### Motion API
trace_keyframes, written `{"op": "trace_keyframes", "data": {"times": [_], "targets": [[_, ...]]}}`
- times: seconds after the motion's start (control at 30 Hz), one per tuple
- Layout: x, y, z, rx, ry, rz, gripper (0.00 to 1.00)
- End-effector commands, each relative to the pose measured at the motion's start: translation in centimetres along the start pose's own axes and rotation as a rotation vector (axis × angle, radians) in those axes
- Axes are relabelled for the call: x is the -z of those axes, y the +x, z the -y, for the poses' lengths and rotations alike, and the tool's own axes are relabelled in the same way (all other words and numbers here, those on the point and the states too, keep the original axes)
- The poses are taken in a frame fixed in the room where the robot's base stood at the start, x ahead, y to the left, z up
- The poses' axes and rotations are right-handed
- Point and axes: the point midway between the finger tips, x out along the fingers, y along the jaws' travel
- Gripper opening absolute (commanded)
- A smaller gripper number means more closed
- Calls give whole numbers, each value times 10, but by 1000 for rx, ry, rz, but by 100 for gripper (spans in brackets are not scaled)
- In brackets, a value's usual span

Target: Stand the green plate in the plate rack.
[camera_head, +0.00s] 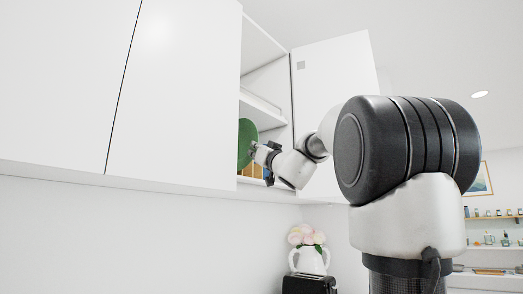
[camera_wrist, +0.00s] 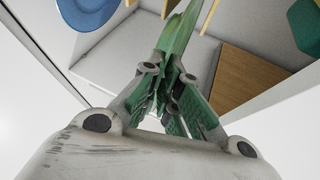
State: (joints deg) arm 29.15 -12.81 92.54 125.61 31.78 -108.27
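The green plate (camera_head: 246,142) is on edge, roughly upright, inside the open wall cabinet, partly hidden by the cabinet door. In the wrist view the plate (camera_wrist: 182,38) shows nearly edge-on between the fingers. My gripper (camera_head: 261,153) is at the plate's right side; in the wrist view its green-padded fingers (camera_wrist: 172,78) are closed on the plate. Wooden parts, seemingly the plate rack (camera_head: 252,169), show low in the cabinet, just below the plate. The wrist view shows a wooden block (camera_wrist: 246,76) right of the plate. Whether the plate touches the rack cannot be told.
A blue round item (camera_wrist: 90,12) and a dark green item (camera_wrist: 307,26) stand nearby on the cabinet floor (camera_wrist: 120,62). A shelf (camera_head: 262,112) is above. The open cabinet door (camera_head: 335,80) is to the right. A flower vase (camera_head: 309,258) stands below.

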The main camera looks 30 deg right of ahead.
Motion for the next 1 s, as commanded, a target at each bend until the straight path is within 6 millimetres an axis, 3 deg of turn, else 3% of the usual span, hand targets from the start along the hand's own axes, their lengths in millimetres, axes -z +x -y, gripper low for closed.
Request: {"op": "trace_keyframes", "data": {"times": [0.67,1.0], "targets": [[-29,50,18,2,1,0,0],[-46,39,15,1,0,-1,0]]}}
